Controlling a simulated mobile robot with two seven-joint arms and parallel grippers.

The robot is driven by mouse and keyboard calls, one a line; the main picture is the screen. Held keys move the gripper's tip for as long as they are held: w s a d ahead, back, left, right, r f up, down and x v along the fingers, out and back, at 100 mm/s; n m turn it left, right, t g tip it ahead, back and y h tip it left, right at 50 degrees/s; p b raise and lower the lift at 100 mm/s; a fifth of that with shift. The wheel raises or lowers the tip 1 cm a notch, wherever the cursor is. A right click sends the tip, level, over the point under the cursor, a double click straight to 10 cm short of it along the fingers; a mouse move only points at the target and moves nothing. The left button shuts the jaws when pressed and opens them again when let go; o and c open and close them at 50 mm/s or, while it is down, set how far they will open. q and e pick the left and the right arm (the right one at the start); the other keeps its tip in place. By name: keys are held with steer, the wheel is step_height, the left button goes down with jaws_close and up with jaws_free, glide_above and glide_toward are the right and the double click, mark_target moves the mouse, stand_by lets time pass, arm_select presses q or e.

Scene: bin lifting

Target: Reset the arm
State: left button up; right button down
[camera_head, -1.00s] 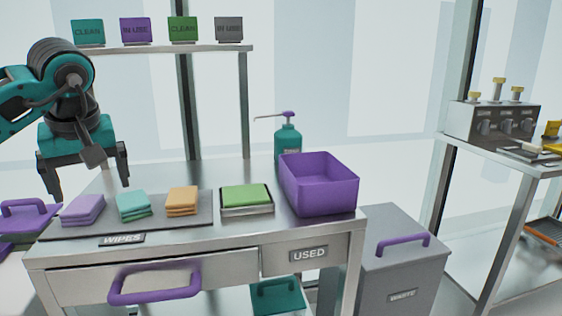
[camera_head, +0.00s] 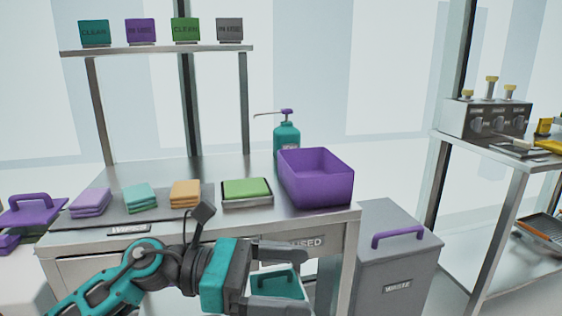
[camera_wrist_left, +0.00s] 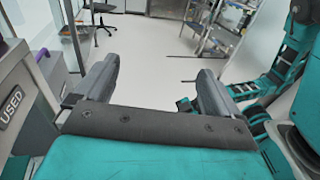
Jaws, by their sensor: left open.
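My left arm comes in from the lower left in the head view. Its gripper (camera_head: 280,277) is open and empty, in front of the steel table (camera_head: 260,220) near the USED label, with the fingers pointing right. In the left wrist view, the two grey fingers of the left gripper (camera_wrist_left: 155,85) stand apart with only floor between them. The table's USED label (camera_wrist_left: 12,107) is close on the left there. My right gripper is not in the head view. Teal arm parts of mine show at the right of the left wrist view.
On the table are folded wipes (camera_head: 140,197), a green wipe in a tray (camera_head: 246,190), a purple bin (camera_head: 316,178) and a teal pump bottle (camera_head: 287,137). A grey waste bin (camera_head: 395,270) stands right of the table. A shelf (camera_head: 160,49) is above. Open floor (camera_wrist_left: 155,60) lies beyond the fingers.

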arm_select(q)
steer(key=a+f+m+t+y, duration=0.6)
steer(key=f+m+t, duration=0.25)
steer(key=m, duration=0.55)
steer(key=a+f+m+t+y, duration=0.7)
steer(key=f+m, duration=0.3)
steer(key=m, duration=0.3)
steer(key=s+a+f+n+g+y, duration=0.1)
steer(key=s+a+f+n+g, duration=0.2)
steer(key=s+f+n, duration=0.45)
steer(key=shift+m+g+y, duration=0.25)
steer(key=shift+g+y, duration=0.1)
steer(key=shift+y, duration=0.35)
steer(key=s+r+p, duration=0.1)
steer(key=p, duration=0.3)
steer(key=s+a+r+p, duration=0.1)
steer(key=r+p, duration=0.1)
steer(key=p, duration=0.2)
steer(key=a+r+p, duration=0.1)
steer(key=p, duration=0.3)
steer(key=shift+s+a+r, duration=0.25)
steer(key=shift+s, duration=0.15)
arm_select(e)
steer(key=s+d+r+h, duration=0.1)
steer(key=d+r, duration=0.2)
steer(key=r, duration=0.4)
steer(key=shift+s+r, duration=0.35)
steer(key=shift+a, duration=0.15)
